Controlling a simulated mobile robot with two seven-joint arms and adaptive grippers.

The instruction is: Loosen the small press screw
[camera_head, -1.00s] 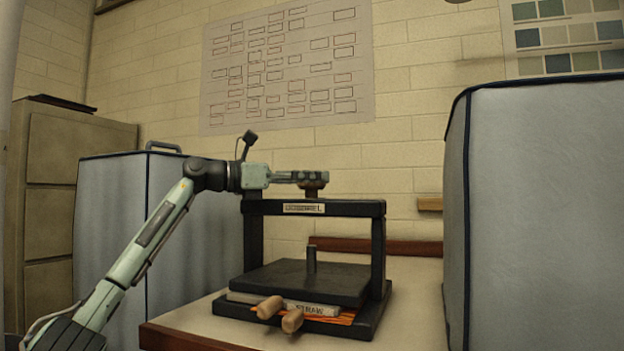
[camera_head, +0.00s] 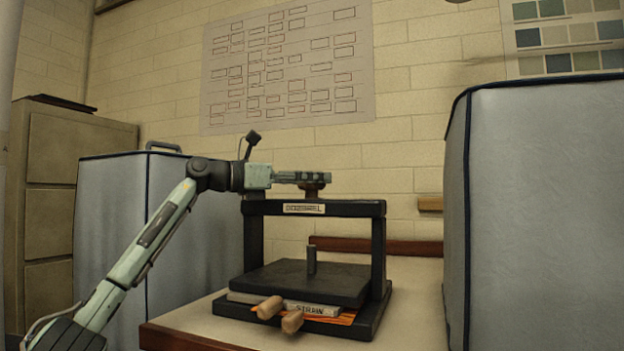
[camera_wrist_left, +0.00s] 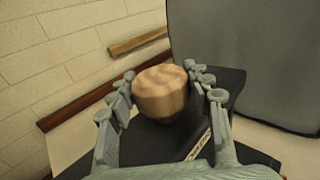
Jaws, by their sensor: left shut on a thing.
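The small press (camera_head: 314,208) is a black frame standing on the table, with a label on its crossbar. Its screw has a wooden knob on top, seen large in the left wrist view (camera_wrist_left: 163,92). My left gripper (camera_head: 318,180) is level above the crossbar, at the knob. In the left wrist view its fingers (camera_wrist_left: 163,96) stand on both sides of the knob, shut on it. Below the crossbar a short screw end (camera_head: 311,260) rises from the black press plate (camera_head: 300,282). My right gripper is in neither current view.
Two wooden handles (camera_head: 268,308) and orange sheets (camera_head: 343,318) stick out at the press front. Large grey covered boxes stand left (camera_head: 110,220) and right (camera_head: 545,210). The pale table (camera_head: 412,310) is bare right of the press. A wall lies behind.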

